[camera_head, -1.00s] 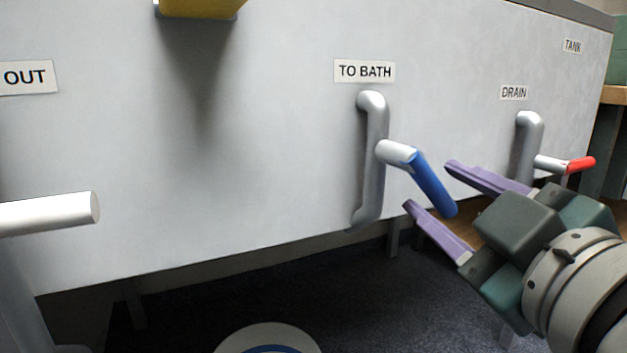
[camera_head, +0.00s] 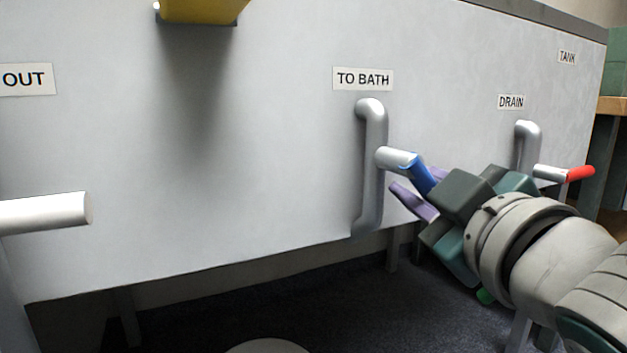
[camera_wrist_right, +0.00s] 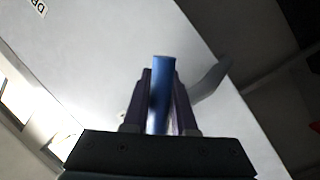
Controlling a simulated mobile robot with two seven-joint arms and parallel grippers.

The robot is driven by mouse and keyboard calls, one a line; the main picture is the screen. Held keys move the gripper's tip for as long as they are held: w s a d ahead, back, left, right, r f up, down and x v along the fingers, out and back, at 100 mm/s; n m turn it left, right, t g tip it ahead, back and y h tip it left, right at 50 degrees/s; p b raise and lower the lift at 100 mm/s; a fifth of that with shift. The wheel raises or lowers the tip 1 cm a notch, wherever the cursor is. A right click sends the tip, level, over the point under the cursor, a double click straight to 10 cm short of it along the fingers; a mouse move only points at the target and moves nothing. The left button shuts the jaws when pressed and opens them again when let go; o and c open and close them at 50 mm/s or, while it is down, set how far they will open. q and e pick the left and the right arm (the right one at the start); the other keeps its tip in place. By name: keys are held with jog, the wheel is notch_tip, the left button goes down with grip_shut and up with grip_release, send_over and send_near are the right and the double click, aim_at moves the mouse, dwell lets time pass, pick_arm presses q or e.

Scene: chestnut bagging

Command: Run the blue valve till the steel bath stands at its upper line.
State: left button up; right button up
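The blue valve handle (camera_head: 418,174) sticks out from a grey pipe (camera_head: 372,170) under the "TO BATH" label (camera_head: 363,79) and slants down to the right. My right gripper (camera_head: 414,180) has one purple finger on each side of the handle and looks shut on it. In the right wrist view the blue handle (camera_wrist_right: 161,95) stands between the two fingers with hardly any gap. The steel bath's water level and upper line cannot be made out in either view. My left gripper is not in view.
A red-handled valve (camera_head: 580,173) sits under the "DRAIN" label (camera_head: 511,102), just beyond my right arm. A white cylindrical bar (camera_head: 45,212) is at the left below the "OUT" label (camera_head: 25,79). A yellow part (camera_head: 203,10) juts out at the top.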

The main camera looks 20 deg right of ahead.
grip_shut()
dwell(0.9)
